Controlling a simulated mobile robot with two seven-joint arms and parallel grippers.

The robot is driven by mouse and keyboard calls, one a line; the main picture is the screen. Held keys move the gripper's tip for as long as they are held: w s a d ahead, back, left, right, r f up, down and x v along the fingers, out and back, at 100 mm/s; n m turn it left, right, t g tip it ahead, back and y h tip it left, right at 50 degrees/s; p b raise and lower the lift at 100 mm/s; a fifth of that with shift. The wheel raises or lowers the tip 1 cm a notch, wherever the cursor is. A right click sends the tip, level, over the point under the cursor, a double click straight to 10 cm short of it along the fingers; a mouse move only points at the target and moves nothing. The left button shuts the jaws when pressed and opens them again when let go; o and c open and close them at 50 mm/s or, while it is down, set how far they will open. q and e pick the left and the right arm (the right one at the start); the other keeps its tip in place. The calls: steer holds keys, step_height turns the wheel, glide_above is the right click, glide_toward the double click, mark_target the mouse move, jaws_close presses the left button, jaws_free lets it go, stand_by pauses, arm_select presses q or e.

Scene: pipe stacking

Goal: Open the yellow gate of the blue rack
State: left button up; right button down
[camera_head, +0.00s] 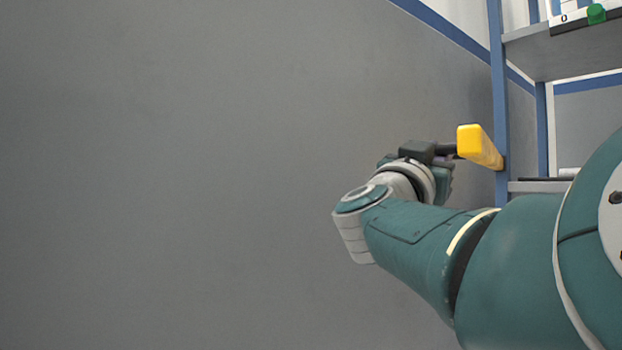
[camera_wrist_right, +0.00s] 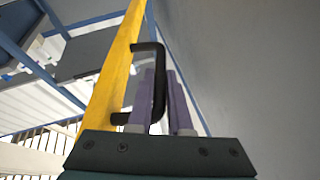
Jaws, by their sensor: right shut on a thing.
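The yellow gate (camera_head: 480,147) is a thick bar that sticks out from a blue post of the blue rack (camera_head: 501,100), its near end facing my head camera. In the right wrist view the gate (camera_wrist_right: 112,75) runs up along the left of the fingers, with a black handle (camera_wrist_right: 159,85) on its side. My right gripper (camera_head: 447,160) is at the gate's left side in the head view. Its purple fingers (camera_wrist_right: 162,85) are shut on the handle, one on each side of it. My left gripper is out of view.
Rack shelves (camera_head: 565,52) are to the right of the post, with a green item (camera_head: 596,13) at the top. A plain grey wall (camera_head: 200,150) fills the left and middle of the head view. My right arm covers the lower right.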

steer(key=shift+w+f, duration=0.15)
steer(key=shift+f, duration=0.15)
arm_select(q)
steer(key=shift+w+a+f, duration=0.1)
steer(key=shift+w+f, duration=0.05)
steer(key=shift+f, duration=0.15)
arm_select(e)
steer(key=c, duration=0.8)
jaws_free()
steer(key=shift+r, duration=0.25)
steer(key=shift+c, duration=0.2)
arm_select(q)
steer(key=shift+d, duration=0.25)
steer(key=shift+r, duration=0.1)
